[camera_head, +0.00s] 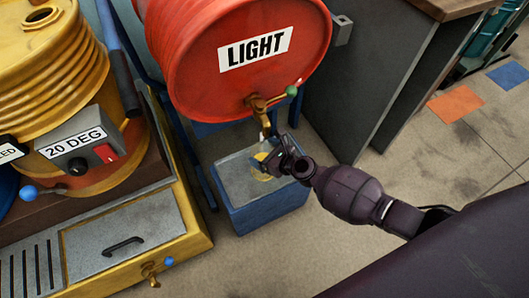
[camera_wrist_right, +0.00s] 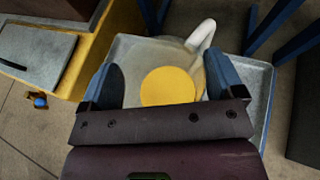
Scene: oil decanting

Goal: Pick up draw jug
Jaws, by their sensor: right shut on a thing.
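The draw jug (camera_wrist_right: 168,88) has a clear or pale body, a white handle and yellow liquid inside. In the wrist view it sits between the two blue fingers of my right gripper (camera_wrist_right: 165,78), which is shut on it. In the head view my right gripper (camera_head: 277,160) reaches in from the right under the brass tap (camera_head: 258,105) and hides most of the jug; some yellow shows beside it. The jug is over the grey top of the blue stand (camera_head: 262,212). I cannot tell whether it touches it. My left gripper is not in view.
A red drum (camera_head: 240,75) labelled LIGHT lies above the stand, with a green-tipped tap lever (camera_head: 292,91). A yellow drum (camera_head: 60,75) stands on a yellow base with a tray (camera_head: 125,240) at left. A dark cabinet (camera_head: 350,70) is behind. The floor at right is open.

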